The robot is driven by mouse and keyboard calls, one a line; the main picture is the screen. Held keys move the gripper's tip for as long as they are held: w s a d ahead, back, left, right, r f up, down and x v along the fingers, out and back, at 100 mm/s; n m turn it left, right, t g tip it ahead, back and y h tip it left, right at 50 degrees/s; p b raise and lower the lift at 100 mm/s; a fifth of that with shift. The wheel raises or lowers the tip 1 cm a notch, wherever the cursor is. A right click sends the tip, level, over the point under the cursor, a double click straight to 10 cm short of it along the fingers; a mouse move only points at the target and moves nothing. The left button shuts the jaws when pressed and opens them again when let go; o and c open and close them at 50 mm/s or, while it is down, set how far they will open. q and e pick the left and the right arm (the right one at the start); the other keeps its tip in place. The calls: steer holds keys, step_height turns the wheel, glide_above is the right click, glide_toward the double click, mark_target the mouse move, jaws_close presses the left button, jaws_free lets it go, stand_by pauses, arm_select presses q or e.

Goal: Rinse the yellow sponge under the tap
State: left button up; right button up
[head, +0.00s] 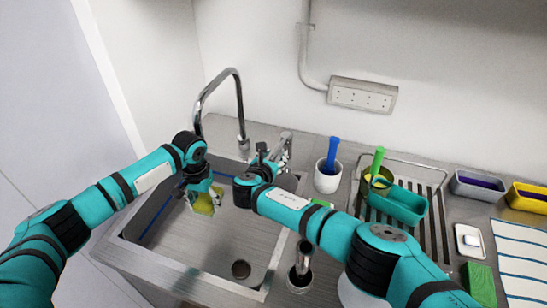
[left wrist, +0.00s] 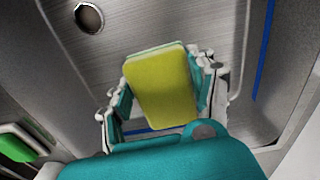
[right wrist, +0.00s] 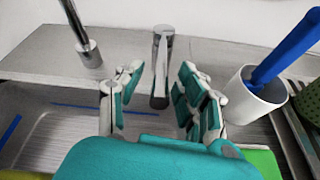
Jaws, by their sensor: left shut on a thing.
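The yellow sponge (head: 204,204) is held over the sink basin (head: 190,240) by my left gripper (head: 203,192). The left wrist view shows the sponge (left wrist: 160,88) clamped between the two fingers. The tap (head: 236,85) is a tall chrome gooseneck; its spout end hangs to the right of the sponge and higher. No water stream shows. My right gripper (head: 272,156) is at the tap's lever (head: 286,148). In the right wrist view its fingers (right wrist: 160,88) are apart, with the chrome lever (right wrist: 161,65) upright in line with the gap; I cannot tell whether they touch.
A white cup with a blue-handled brush (head: 328,175) stands right of the tap. Beyond it is a drying rack (head: 437,215) with a teal container (head: 400,203). A green sponge (head: 480,283) and striped cloth (head: 522,260) lie at right. The drain (head: 241,269) is in the basin.

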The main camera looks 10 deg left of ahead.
jaws_close()
steer(key=shift+d, duration=0.1)
stand_by(0.4)
steer(key=shift+d+n+y, duration=1.2)
steer(key=shift+d+y, duration=0.1)
steer(key=shift+s, duration=0.1)
jaws_free()
